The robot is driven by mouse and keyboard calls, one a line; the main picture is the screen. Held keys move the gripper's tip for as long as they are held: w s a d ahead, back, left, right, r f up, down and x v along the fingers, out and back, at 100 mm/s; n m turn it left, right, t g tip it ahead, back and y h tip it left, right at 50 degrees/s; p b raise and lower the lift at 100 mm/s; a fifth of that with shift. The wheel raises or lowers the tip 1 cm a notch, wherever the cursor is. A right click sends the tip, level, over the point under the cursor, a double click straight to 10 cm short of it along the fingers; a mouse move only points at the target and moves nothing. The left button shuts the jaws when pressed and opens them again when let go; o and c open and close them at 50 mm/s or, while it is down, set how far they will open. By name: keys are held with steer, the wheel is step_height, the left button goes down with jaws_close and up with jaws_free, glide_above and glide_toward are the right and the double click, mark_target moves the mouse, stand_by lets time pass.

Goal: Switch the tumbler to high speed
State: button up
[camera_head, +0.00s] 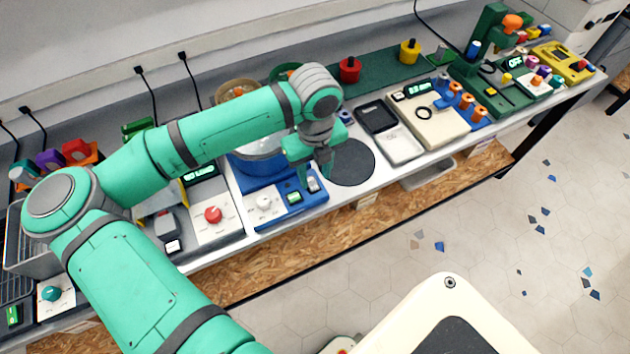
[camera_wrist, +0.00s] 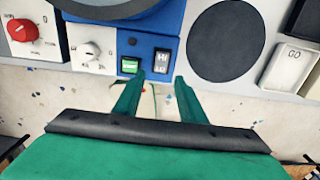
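The tumbler (camera_head: 247,187) is a blue machine behind and left of my gripper, partly hidden by my arm. Its front panel has a white dial (camera_wrist: 92,52), a green lit switch (camera_wrist: 129,66) and a rocker switch (camera_wrist: 162,62) marked HI on its darker upper half and LO on its lighter lower half. I cannot tell which half is pressed. My gripper (camera_wrist: 157,78) is open and empty, its fingers apart. Its tips appear just below the rocker in the wrist view, one on either side. In the head view my gripper (camera_head: 315,176) is over the panel's right end.
A dark round pad (camera_head: 350,162) lies right of the tumbler. A machine with a red knob (camera_head: 213,214) stands to the left. Further right are a black-and-white device (camera_head: 401,148) and a beige device (camera_head: 440,122). The bench's front edge is close to the panel.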

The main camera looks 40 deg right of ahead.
mark_target(315, 188)
steer(key=shift+f, duration=2.15)
jaws_close()
